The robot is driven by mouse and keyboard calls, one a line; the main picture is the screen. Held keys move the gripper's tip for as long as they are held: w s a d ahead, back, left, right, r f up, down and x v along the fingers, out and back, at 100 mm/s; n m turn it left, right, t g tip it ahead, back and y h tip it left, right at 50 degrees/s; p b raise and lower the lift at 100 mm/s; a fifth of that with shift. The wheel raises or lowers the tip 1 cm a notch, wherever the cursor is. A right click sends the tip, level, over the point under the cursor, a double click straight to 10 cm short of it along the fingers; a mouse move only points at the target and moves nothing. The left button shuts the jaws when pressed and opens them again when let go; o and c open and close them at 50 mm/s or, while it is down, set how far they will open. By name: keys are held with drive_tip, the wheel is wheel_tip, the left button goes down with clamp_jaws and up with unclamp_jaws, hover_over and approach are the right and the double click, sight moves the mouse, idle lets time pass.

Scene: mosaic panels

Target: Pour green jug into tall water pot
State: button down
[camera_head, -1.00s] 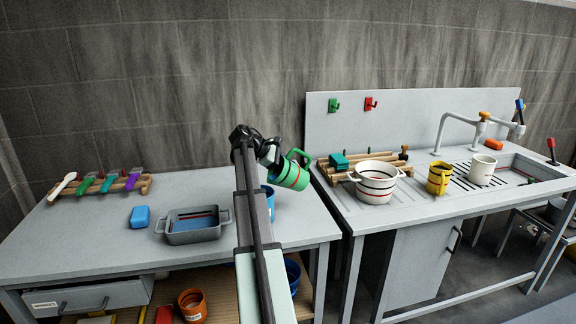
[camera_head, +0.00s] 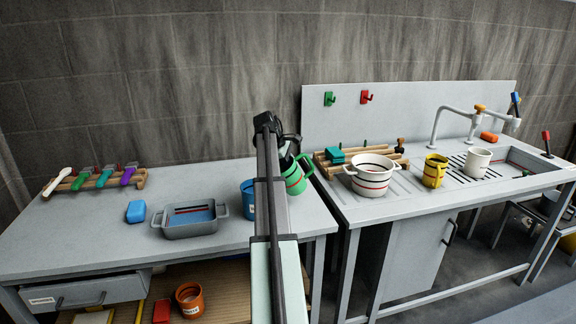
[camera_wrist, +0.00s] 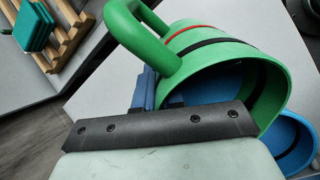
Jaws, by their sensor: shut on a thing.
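My gripper (camera_head: 287,152) is shut on the green jug (camera_head: 296,180), near the right end of the left table. The jug is tilted, and my arm hides part of it. In the wrist view the green jug (camera_wrist: 235,58) has red and black bands, its handle towards the upper left and its mouth facing lower right; blue shows inside. A blue pot (camera_head: 247,198), which may be the tall water pot, stands on the table just left of my arm, partly hidden by it. In the wrist view a blue rim (camera_wrist: 306,137) shows below and right of the jug's mouth.
A grey tray (camera_head: 190,230) and a blue block (camera_head: 136,212) lie left of the blue pot. The counter at right holds a striped white pot (camera_head: 371,176), a yellow mug (camera_head: 435,171) and a white mug (camera_head: 477,162). A gap separates table and counter.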

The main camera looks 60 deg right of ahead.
drive_tip(key=shift+s+d+f+t+y, duration=0.45)
drive_tip(key=shift+d+f+t+y, duration=0.15)
drive_tip(key=shift+f+y, duration=0.2)
drive_tip(key=shift+s+d+f+t+y, duration=0.5)
drive_tip(key=shift+d+f+y, duration=0.1)
drive_tip(key=shift+f+y, duration=0.2)
drive_tip(key=shift+s+d+f+t+y, duration=0.15)
drive_tip(key=shift+d+f+t+y, duration=0.1)
drive_tip(key=shift+f+t+y, duration=0.4)
drive_tip(key=shift+r, duration=0.1)
